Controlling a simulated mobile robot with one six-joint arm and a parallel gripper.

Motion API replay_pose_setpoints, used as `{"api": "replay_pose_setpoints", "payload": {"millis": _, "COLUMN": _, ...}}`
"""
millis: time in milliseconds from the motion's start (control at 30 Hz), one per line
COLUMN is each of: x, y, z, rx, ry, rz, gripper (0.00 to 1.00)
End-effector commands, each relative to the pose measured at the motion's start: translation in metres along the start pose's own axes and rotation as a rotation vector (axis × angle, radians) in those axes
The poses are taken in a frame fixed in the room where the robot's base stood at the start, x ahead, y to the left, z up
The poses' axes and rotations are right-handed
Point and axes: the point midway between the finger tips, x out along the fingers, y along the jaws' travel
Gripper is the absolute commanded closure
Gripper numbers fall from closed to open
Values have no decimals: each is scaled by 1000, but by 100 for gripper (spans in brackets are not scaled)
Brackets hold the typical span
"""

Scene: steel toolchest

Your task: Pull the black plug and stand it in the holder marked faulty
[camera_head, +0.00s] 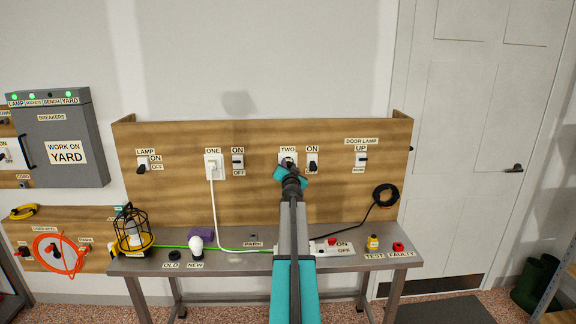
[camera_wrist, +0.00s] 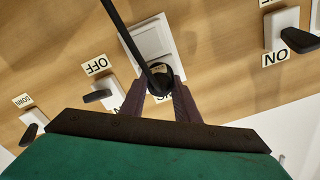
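The black plug (camera_wrist: 161,77) sits at the white socket marked TWO (camera_head: 287,158) on the wooden board. In the wrist view its black cord runs up from it across the white socket plate (camera_wrist: 151,38). My gripper (camera_wrist: 161,88) is at the plug, with one finger on each side. Both fingers look to be against it. In the head view my gripper (camera_head: 289,166) hides most of the plug. The red ring-shaped holder (camera_head: 398,247) marked FAULTY stands at the right end of the steel bench. It looks empty.
A yellow holder (camera_head: 372,242) marked TEST stands left of the red one. A coiled black cord (camera_head: 385,195) hangs on the board's right. A power strip with a red switch (camera_head: 332,241), a white bulb (camera_head: 196,245) and a caged lamp (camera_head: 131,231) are on the bench.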

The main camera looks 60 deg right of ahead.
Motion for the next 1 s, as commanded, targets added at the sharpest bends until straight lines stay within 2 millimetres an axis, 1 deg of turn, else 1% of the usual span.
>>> {"api": "replay_pose_setpoints", "payload": {"millis": 1000, "x": -8, "y": 0, "z": 0, "rx": -1, "ry": 0, "rz": 0, "gripper": 98}}
